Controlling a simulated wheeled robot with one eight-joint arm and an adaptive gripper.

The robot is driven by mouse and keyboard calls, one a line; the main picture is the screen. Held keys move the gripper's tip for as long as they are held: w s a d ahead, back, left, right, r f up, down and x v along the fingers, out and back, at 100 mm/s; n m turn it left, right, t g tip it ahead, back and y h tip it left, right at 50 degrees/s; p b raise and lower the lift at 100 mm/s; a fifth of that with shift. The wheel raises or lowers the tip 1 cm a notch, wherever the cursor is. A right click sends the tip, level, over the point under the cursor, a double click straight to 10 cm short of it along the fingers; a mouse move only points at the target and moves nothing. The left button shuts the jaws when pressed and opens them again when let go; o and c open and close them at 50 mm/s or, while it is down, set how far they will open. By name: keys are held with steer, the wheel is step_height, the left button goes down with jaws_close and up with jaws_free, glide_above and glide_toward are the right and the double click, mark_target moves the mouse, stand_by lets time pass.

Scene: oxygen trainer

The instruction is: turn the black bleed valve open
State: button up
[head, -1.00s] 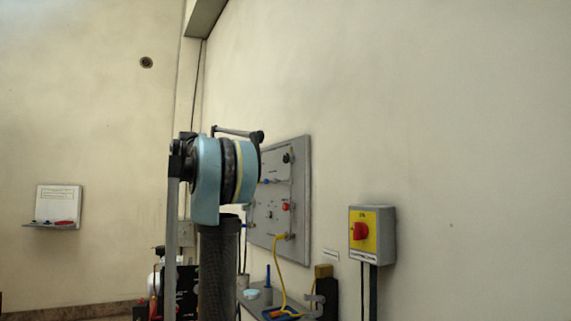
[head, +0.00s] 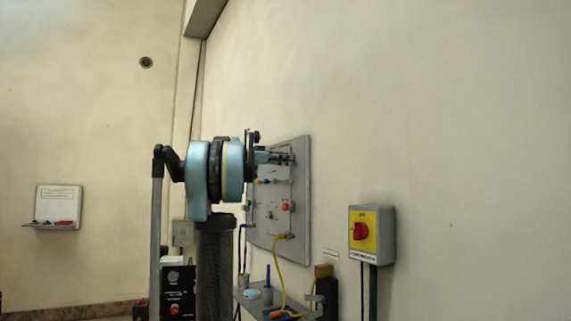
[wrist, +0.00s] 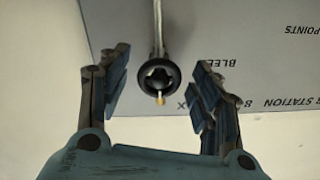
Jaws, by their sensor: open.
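The black bleed valve (wrist: 157,78) is a round black knob with a small yellow mark at its lower edge in the wrist view. A grey pipe runs from it to the top of the picture, and the lettering "BLEE" shows beside it. My gripper (wrist: 161,62) is open, with one blue-padded finger on each side of the knob and clear gaps between. In the head view my gripper (head: 278,157) is at the upper part of the grey panel (head: 300,195). The valve cannot be made out there behind my gripper.
Below my gripper the panel carries a red knob (head: 286,206) and a yellow hose (head: 281,268). A grey shelf (head: 245,296) juts out underneath. A yellow-faced switch box (head: 362,240) is on the wall to the right. The wall above is bare.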

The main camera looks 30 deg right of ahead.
steer(key=shift+d, duration=0.9)
